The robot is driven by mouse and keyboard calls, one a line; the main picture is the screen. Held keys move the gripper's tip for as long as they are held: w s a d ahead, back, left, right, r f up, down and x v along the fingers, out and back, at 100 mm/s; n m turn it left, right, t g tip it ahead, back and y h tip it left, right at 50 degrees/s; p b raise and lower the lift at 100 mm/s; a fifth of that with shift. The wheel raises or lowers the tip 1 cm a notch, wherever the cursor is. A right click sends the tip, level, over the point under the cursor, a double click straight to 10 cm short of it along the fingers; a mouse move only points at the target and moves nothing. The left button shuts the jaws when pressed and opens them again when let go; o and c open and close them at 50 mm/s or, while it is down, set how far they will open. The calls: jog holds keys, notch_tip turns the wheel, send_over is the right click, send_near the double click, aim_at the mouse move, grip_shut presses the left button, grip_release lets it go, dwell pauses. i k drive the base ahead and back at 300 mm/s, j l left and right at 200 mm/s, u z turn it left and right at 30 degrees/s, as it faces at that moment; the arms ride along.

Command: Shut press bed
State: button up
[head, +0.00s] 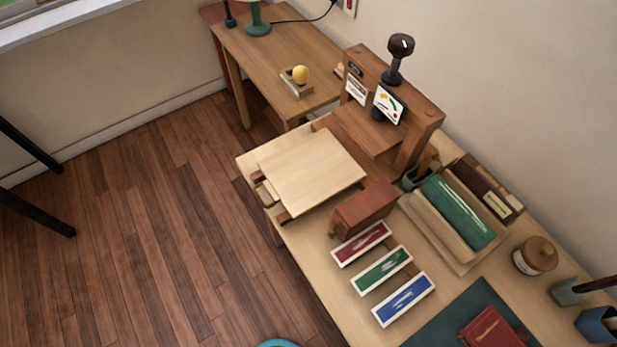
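The press (414,113) is a brown wooden frame with a black knob (400,46) on top, standing at the back of the long table. Its press bed (312,165) is a pale flat board. It lies slid out from the press toward the left and front, with its front end near the table's left edge. A small pale wooden block, perhaps a handle (265,192), shows at that front end. The bed's top looks bare. My gripper is not in view.
A brown box (364,208) and red, green and blue trays (382,258) lie close to the bed's right. Books (459,215) and a lidded jar (535,256) stand farther right. A side table (270,52) is behind.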

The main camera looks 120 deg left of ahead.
aim_at(303, 175)
jog(key=u, duration=4.05)
jog(key=k+l, duration=0.15)
jog(key=k+l+z, duration=0.15)
jog(key=l, duration=0.2)
